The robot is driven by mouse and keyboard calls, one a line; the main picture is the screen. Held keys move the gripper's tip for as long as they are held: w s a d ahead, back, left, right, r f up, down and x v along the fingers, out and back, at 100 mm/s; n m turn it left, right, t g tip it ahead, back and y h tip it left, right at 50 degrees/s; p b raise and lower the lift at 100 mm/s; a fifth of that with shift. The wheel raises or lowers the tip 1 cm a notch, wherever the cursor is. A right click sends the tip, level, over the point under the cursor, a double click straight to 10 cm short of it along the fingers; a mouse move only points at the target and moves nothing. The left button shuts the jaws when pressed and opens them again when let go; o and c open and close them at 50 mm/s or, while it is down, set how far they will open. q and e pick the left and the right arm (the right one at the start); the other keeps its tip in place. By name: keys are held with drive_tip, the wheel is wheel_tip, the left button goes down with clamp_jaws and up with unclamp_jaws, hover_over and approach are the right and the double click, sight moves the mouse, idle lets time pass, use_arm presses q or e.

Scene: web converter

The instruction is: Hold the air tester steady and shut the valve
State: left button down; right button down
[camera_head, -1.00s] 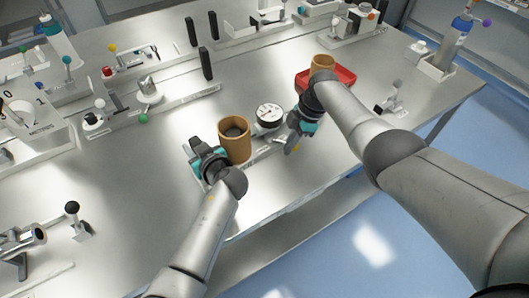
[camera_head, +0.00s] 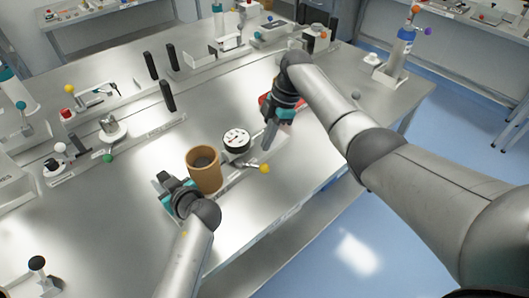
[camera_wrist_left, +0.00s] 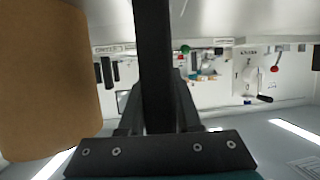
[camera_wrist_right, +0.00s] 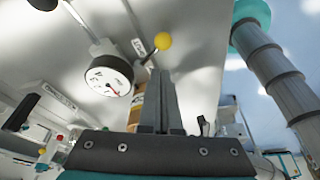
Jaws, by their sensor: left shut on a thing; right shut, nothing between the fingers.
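The air tester has a brown cylinder (camera_head: 204,172), a round white dial gauge (camera_head: 236,139) and a valve lever with a yellow knob (camera_head: 264,168), on a flat base on the bench. The lever points right from below the gauge. My left gripper (camera_head: 171,187) is shut on a dark upright bar (camera_wrist_left: 152,60) at the tester's left end, beside the cylinder. My right gripper (camera_head: 267,143) is shut and empty, right of the gauge and apart from the yellow knob. The right wrist view shows the gauge (camera_wrist_right: 108,80) and yellow knob (camera_wrist_right: 162,41) beyond its fingers.
A red tray (camera_head: 266,101) is mostly hidden behind my right arm. Black posts (camera_head: 167,95) and small fixtures with coloured knobs stand at the back and left.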

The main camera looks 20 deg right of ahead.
use_arm(q)
drive_tip(key=shift+s+a+f, duration=0.15)
drive_tip(key=shift+s+f, duration=0.2)
drive_tip(key=shift+f, duration=0.25)
drive_tip(key=shift+r, duration=0.3)
drive_tip(key=c, duration=1)
unclamp_jaws()
drive_tip(key=shift+w, duration=0.1)
drive_tip(key=o, duration=0.5)
drive_tip(key=shift+w+r, duration=0.1)
drive_tip(key=shift+r, duration=0.1)
drive_tip(key=shift+r, duration=0.1)
